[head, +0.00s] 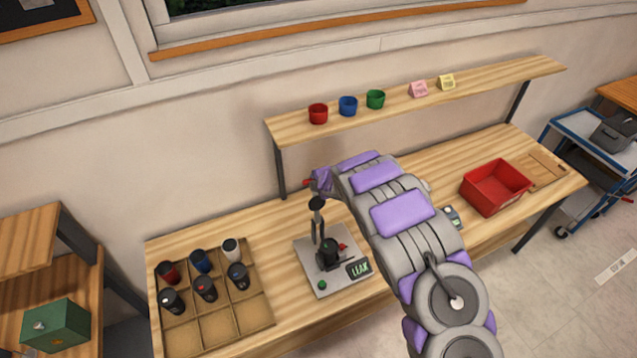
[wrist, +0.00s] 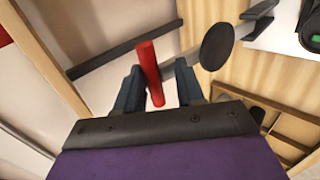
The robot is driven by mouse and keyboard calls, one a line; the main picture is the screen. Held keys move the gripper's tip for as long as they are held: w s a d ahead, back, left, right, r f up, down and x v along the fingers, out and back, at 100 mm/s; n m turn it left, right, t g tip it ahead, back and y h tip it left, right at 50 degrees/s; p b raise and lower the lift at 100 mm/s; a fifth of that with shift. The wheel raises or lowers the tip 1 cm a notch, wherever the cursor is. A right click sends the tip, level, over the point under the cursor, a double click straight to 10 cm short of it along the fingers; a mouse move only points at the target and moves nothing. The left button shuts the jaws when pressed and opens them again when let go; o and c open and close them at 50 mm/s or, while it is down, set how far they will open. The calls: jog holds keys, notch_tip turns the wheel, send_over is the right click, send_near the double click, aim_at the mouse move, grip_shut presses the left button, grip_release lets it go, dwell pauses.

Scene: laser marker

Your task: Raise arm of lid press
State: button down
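The lid press (head: 311,271) stands on the bench, with a grey base plate and a post. Its arm points steeply upward, with a black disc (head: 317,204) near the top; the disc also shows in the wrist view (wrist: 216,46). A red handle (head: 307,183) shows beside my gripper (head: 317,181). In the wrist view the red handle (wrist: 150,72) lies between my two fingers (wrist: 157,75), with a visible gap to the right finger. My gripper is open around it. A dark cup (head: 328,252) sits on the press base; its lid cannot be made out clearly.
A sectioned tray (head: 222,325) with several tumblers stands left of the press. A shelf (head: 290,127) with coloured cups runs behind, close to my gripper. A "LEAK" display (head: 359,268) sits on the press base. A red bin (head: 497,190) stands to the right.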

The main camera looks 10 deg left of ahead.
jog(key=c, duration=1.1)
grip_release()
jog(key=shift+f, duration=0.3)
jog(key=shift+w+a, duration=0.1)
jog(key=shift+a, duration=0.05)
jog(key=shift+r, duration=0.1)
jog(key=shift+r, duration=0.1)
jog(key=b+v, duration=0.1)
jog(key=v, duration=1.6)
